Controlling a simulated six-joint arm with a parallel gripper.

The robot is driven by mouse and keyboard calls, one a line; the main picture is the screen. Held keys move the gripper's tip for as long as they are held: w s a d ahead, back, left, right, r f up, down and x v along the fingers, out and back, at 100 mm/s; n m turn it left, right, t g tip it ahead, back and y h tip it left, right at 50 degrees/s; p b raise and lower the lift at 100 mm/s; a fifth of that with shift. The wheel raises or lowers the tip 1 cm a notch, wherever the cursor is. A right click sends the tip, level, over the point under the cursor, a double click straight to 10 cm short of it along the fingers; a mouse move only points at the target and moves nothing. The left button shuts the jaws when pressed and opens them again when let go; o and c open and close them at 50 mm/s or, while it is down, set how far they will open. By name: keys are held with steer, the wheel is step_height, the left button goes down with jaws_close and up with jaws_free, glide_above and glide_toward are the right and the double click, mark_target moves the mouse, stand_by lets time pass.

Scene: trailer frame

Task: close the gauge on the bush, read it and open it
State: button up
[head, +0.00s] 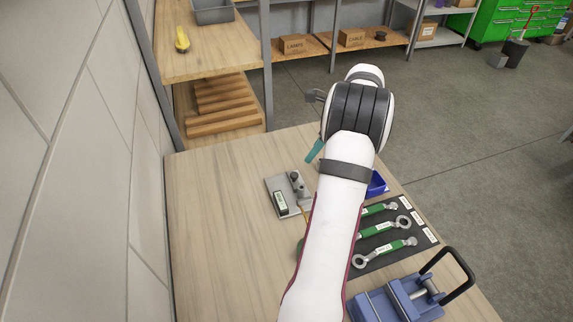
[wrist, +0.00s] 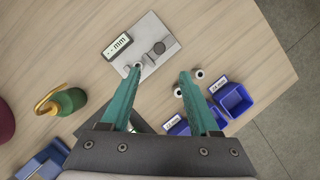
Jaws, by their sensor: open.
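The gauge is a light grey plate (wrist: 168,27) with a dark-framed "mm" display (wrist: 116,46) and a dark round knob (wrist: 158,48). The plate also shows on the bench in the head view (head: 273,184), left of my arm. A small light ring-shaped part, perhaps the bush (wrist: 138,65), is at the plate's near edge, by my left fingertip; I cannot tell whether they touch. My gripper (wrist: 160,76) is open, its teal fingers pointing towards the plate, with nothing seen between them. Two more small ring parts (wrist: 198,74) stand near the right finger.
Blue bins (wrist: 237,98) with labels stand right of the fingers. A green object with a yellow loop (wrist: 66,101) is at the left. Green wrenches (head: 385,228) lie on a dark mat, beside a blue clamp (head: 367,306). The bench (head: 200,220) is clear on the left.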

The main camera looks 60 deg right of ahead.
mark_target(296, 175)
steer(key=x, duration=1.2)
steer(key=shift+f, duration=0.15)
